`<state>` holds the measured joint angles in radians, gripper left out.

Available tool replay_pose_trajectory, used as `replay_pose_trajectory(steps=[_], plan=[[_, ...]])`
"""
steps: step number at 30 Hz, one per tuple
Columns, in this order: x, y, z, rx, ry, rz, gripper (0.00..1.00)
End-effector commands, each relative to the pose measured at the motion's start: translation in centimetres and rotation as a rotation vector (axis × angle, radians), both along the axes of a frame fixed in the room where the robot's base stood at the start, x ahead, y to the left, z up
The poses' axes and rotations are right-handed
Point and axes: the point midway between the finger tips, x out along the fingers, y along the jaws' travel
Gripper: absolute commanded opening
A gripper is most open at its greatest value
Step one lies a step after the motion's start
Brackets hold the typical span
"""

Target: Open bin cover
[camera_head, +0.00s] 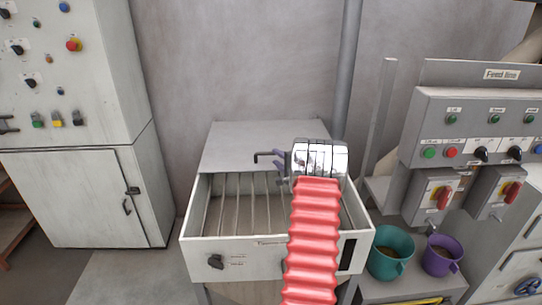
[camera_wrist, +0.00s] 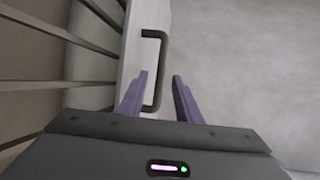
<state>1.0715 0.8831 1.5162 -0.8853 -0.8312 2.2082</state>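The bin (camera_head: 213,253) is a pale box with bars across its open front part. A flat grey panel, apparently its cover (camera_head: 240,137), spans the back of the top. A black bar handle (camera_head: 264,155) stands out near the panel's front edge. It also shows in the wrist view (camera_wrist: 159,60). My gripper (camera_head: 279,161) comes in from the right with its purple fingers by the handle. In the wrist view the fingers (camera_wrist: 160,92) are apart, with the handle's near end showing between them. I cannot tell whether either finger touches it.
My red-sleeved arm crosses the bin's right part. A control cabinet (camera_head: 75,190) stands at the left. The feed line panel (camera_head: 480,115), with buttons and red switches, stands at the right. A teal bucket (camera_head: 388,266) and a purple bucket (camera_head: 438,264) stand beside the bin. A pipe (camera_head: 347,70) rises behind.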

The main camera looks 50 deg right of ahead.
Motion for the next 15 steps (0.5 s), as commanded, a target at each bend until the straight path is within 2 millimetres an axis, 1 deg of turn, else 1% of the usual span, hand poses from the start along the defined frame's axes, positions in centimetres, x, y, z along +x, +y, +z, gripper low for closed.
replay_pose_trajectory(steps=[1, 7, 12, 15], plan=[[0.7, -0.2, -0.2, -0.001, -0.001, 0.002, 0.31], [2.8, -1.2, -0.6, -0.001, -0.001, 0.002, 0.31], [4.3, -2.0, -0.9, -0.001, -0.001, 0.002, 0.31], [4.8, -2.2, -0.9, -0.001, -0.001, 0.002, 0.31]])
